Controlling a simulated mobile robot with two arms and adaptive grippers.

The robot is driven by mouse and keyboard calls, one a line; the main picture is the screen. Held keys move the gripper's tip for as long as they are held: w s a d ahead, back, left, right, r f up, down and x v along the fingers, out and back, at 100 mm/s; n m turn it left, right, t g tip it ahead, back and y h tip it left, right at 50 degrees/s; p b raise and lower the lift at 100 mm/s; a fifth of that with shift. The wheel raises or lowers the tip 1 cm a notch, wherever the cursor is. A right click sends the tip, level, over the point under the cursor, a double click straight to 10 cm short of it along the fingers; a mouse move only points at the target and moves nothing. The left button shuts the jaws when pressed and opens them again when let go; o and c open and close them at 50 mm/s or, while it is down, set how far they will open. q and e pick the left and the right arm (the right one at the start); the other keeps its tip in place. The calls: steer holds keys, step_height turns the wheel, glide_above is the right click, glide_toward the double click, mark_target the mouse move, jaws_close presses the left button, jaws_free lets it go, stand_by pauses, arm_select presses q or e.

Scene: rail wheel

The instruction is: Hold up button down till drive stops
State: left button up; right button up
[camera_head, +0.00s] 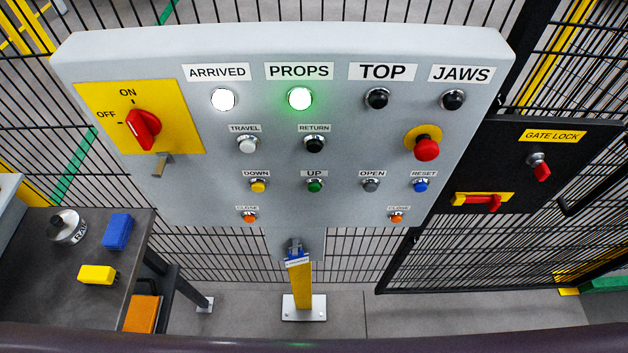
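The green UP button (314,186) sits near the middle of the grey control panel (320,215), under its UP label. The yellow DOWN button (258,186) is to its left and the grey OPEN button (371,185) to its right. The ARRIVED lamp (223,99) glows white and the PROPS lamp (300,98) glows green. The TOP lamp (377,98) and JAWS lamp (453,99) are dark. Neither gripper shows in the head view, and nothing touches the UP button. The drive is not identifiable here.
A red rotary switch (143,129) and a red emergency stop (427,148) project from the panel. A dark table (60,310) at left holds a blue block (117,231) and a yellow block (97,275). A gate lock box (540,165) is at right. Mesh fence stands behind.

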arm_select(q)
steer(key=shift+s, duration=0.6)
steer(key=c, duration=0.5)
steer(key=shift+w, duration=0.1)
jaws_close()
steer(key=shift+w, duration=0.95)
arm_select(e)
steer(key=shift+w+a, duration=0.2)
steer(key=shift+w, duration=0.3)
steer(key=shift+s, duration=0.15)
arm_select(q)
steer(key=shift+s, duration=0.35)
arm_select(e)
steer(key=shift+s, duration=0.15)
